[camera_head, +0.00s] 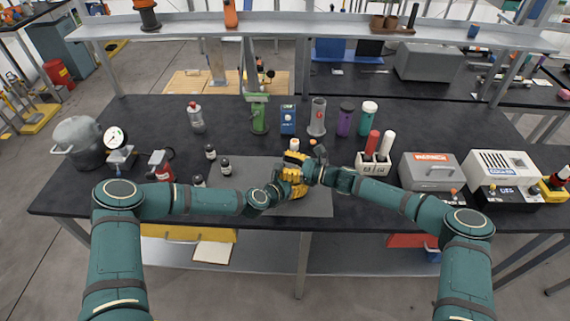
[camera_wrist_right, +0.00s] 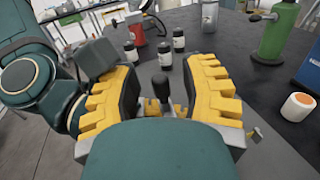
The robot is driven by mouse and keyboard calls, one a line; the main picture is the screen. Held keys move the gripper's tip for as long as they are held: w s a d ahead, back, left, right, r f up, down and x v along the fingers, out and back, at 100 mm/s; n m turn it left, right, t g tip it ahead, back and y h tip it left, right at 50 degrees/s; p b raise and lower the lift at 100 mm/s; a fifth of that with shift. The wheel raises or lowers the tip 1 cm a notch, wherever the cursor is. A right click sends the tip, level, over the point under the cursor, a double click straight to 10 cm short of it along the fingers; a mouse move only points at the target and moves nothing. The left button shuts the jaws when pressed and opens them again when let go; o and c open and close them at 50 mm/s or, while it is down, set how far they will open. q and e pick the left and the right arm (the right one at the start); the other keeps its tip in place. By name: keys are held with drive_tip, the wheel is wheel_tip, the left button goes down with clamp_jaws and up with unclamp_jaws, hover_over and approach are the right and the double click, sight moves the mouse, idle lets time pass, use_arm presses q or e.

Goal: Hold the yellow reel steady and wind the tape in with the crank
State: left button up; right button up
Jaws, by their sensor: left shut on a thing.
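The yellow reel (camera_head: 293,176) is at the middle of the bench, on or just above a grey mat, largely hidden by my grippers. My left gripper (camera_head: 282,188) reaches it from the left and is shut on it. My right gripper (camera_head: 307,170) comes in from the right, close beside the left one. In the right wrist view, its yellow fingers (camera_wrist_right: 159,92) are spread. A dark upright knob, seemingly the crank handle (camera_wrist_right: 161,86), stands between them with gaps on both sides. The tape cannot be made out.
The grey mat (camera_head: 318,203) is clear around the grippers. Small dark bottles (camera_head: 225,167) stand to the left. An orange-and-white roll (camera_head: 294,145) is just behind. A white holder with cylinders (camera_head: 373,166) and a grey toolbox (camera_head: 430,174) stand to the right.

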drive_tip(key=v, duration=1.2)
idle(0.3)
